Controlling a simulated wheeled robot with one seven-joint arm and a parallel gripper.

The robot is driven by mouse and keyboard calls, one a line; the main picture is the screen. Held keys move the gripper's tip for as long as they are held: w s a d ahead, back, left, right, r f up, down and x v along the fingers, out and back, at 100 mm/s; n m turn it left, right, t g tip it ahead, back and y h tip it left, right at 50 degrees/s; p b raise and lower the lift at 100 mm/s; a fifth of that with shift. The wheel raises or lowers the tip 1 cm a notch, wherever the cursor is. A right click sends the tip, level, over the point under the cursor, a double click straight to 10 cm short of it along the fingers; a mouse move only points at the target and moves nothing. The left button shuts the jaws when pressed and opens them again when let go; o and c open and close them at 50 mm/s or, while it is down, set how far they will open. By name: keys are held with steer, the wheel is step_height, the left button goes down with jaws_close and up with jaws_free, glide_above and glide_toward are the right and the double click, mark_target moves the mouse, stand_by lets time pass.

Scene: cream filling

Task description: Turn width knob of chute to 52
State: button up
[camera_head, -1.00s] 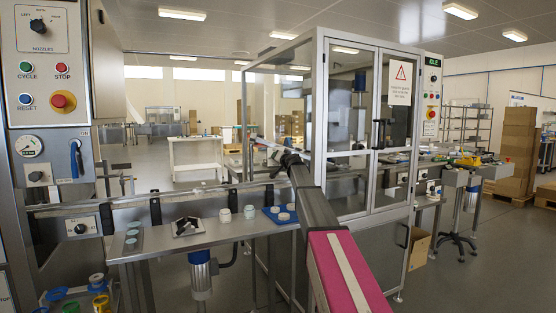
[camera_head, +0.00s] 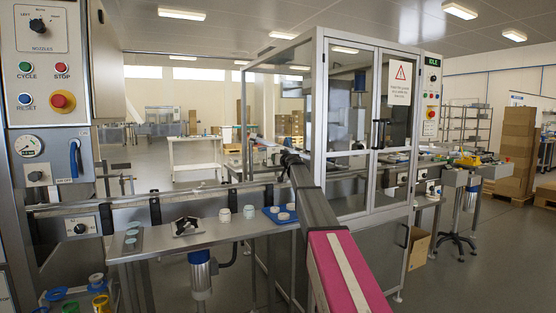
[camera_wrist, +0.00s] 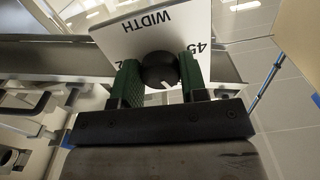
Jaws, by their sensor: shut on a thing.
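The width knob (camera_wrist: 160,68) is black and round, with a white pointer mark on its lower edge in the wrist view. It sits on a white plate (camera_wrist: 150,33) that reads "WIDTH" upside down. A "45" shows on the right of the plate, and a partly hidden digit shows at the left. My gripper (camera_wrist: 158,76) has green pads on both sides of the knob and is shut on it. In the head view my arm reaches away towards the line, and I cannot make out the width knob or the fingertips there.
A control panel (camera_head: 45,70) with buttons stands at the left. A steel bench (camera_head: 215,236) holds small white jars (camera_head: 225,215) and a blue tray (camera_head: 272,222). A glazed machine cabinet (camera_head: 345,130) stands close right of my arm. Cardboard boxes (camera_head: 517,140) stand far right.

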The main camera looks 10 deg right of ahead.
steer(key=o, duration=0.9)
steer(key=v, duration=1.1)
